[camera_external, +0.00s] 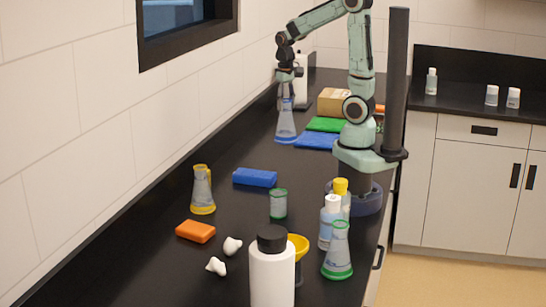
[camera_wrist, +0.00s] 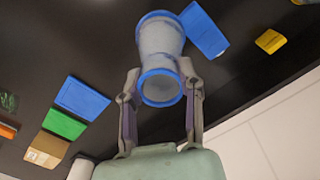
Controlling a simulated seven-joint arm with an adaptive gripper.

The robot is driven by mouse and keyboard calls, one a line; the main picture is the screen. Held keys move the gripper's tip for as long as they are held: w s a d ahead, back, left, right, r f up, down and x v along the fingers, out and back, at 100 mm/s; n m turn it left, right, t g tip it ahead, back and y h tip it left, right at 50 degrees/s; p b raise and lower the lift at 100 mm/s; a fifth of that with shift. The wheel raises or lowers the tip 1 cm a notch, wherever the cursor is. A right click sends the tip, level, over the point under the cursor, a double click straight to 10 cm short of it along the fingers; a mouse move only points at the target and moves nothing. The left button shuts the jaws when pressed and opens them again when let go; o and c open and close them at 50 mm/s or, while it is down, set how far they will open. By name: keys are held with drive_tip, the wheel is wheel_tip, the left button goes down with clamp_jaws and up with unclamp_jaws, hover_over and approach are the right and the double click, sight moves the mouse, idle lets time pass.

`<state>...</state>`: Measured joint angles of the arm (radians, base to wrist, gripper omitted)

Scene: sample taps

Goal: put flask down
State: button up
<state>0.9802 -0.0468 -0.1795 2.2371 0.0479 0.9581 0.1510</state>
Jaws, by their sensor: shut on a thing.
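A clear flask with blue rims (camera_external: 286,124) is upright under my gripper (camera_external: 285,82), above or on the black counter near the wall. I cannot tell whether its base touches the counter. In the wrist view, the flask (camera_wrist: 160,42) sits between the two fingers of my gripper (camera_wrist: 161,82), which are shut on its neck near the blue mouth ring. The flask's wide end points away from the wrist camera.
Right of the flask lie a blue mat (camera_external: 316,141), a green mat (camera_external: 326,124) and a cardboard box (camera_external: 333,101). A white bottle (camera_external: 301,75) stands behind. A blue block (camera_external: 255,177) and yellow-rimmed flask (camera_external: 202,190) are nearer the camera. Bare counter lies between.

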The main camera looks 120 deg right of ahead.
drive_tip(key=s+m, duration=0.7)
drive_tip(key=s, duration=0.7)
drive_tip(key=s+d+f, duration=0.3)
drive_tip(key=d+f, duration=1)
drive_tip(key=shift+s+d, duration=0.2)
drive_tip(key=shift+s, duration=0.2)
drive_tip(key=shift+f, duration=0.1)
drive_tip(key=o, duration=1)
drive_tip(key=shift+o, duration=0.2)
